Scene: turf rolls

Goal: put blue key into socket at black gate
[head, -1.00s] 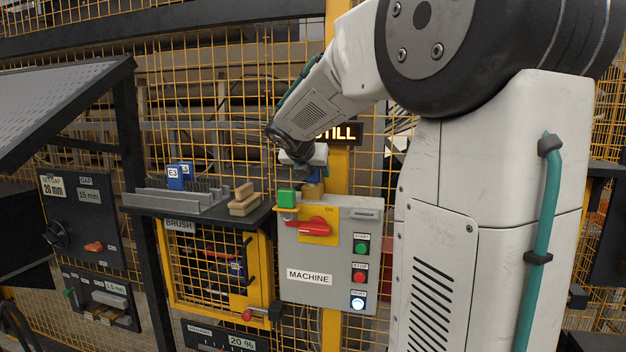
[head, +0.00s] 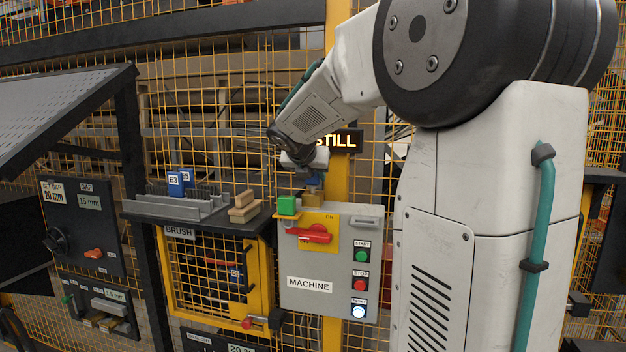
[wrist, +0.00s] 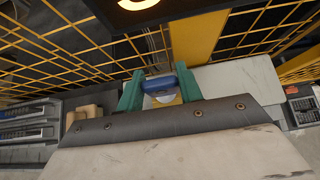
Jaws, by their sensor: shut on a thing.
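My gripper (head: 312,176) is above the top of the grey MACHINE box, in front of the yellow post. In the wrist view its green fingers (wrist: 160,88) are shut on the blue key (wrist: 184,82), with a pale round part below the blue. In the head view only a small bit of blue shows under the gripper. A brass-coloured block (head: 313,198) sits directly below it at the box top; whether the key touches it I cannot tell. A yellow-framed mesh gate (head: 220,320) with a black handle is left of the box. No socket is clearly visible on it.
A lit STILL sign (head: 337,140) is behind my gripper.

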